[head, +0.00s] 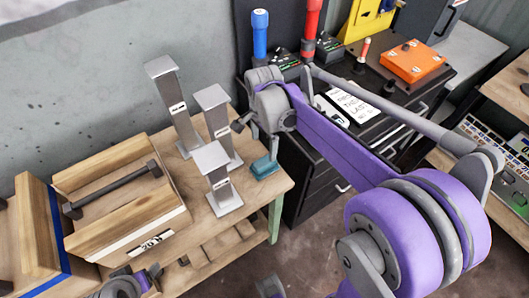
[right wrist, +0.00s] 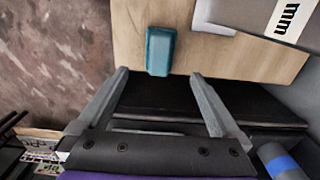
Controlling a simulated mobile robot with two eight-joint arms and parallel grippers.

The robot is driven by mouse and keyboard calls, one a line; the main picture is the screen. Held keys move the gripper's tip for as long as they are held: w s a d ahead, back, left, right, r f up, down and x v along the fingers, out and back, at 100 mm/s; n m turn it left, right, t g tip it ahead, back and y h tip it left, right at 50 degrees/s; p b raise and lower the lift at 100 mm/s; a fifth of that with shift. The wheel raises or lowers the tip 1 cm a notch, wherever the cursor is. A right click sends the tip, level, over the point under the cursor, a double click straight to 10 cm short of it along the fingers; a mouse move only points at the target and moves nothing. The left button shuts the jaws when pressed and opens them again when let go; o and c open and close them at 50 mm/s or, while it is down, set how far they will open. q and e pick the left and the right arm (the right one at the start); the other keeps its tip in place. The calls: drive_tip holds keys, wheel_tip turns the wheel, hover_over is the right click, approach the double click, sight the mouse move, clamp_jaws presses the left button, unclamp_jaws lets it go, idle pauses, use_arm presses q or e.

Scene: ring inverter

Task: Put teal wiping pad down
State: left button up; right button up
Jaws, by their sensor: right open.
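The teal wiping pad (head: 265,167) lies on the right end of the wooden table, near its edge and beside the metal stands. In the right wrist view the pad (right wrist: 161,50) rests on the bare wood close to the table edge. My right gripper (head: 256,137) is open and empty, just above and behind the pad in the head view. In the right wrist view its two fingers (right wrist: 160,76) are spread wide, with the pad ahead between their tips and apart from both. Part of my left arm shows at the bottom edge of the head view, but its jaws do not show.
Several grey metal stands (head: 218,128) stand left of the pad. A wooden crate (head: 150,226) with a dark bar handle is further left. A black cabinet (head: 306,172) stands to the right, bearing a blue-handled tool (head: 260,34), a red one (head: 312,20) and an orange box (head: 412,62).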

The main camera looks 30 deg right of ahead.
drive_tip(key=s+a+f+n+t, duration=0.1)
drive_tip(key=s+a+n+t, duration=0.1)
drive_tip(key=s+n, duration=0.6)
drive_tip(key=s+a+f+n+t, duration=0.2)
drive_tip(key=s+a+n+t, duration=0.1)
drive_tip(key=s+n, duration=0.6)
drive_tip(key=shift+a+f, duration=0.15)
drive_tip(key=shift+a, duration=0.7)
drive_tip(key=shift+w, duration=0.1)
wheel_tip(320, 180, up, 6)
drive_tip(key=w+p, duration=0.1)
drive_tip(key=p, duration=0.4)
drive_tip(key=shift+w, duration=0.25)
drive_tip(key=shift+s, duration=0.1)
